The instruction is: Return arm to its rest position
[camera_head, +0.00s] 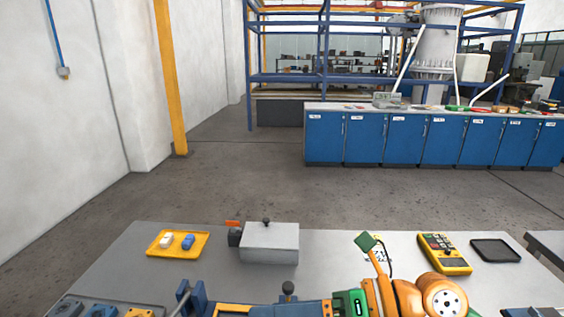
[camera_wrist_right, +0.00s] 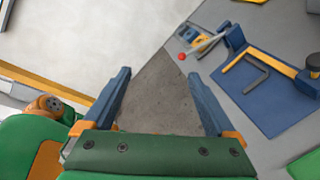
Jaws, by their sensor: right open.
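My right arm (camera_head: 405,297), orange and green, comes in low at the lower right of the head view. My right gripper (camera_wrist_right: 160,76) shows clearly in the right wrist view: its two blue fingers are wide apart with nothing between them. Behind the gap is bare grey floor beyond a table edge. In the head view its fingertips cannot be made out clearly. My left gripper cannot be made out in either view.
The grey worktable (camera_head: 125,262) holds a yellow tray (camera_head: 154,251), a grey box (camera_head: 270,243), a yellow meter (camera_head: 443,254) and a black tray (camera_head: 495,250). A blue fixture with a red-tipped lever (camera_wrist_right: 206,46) stands beside a blue plate (camera_wrist_right: 265,112). Blue cabinets (camera_head: 402,139) stand farther back.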

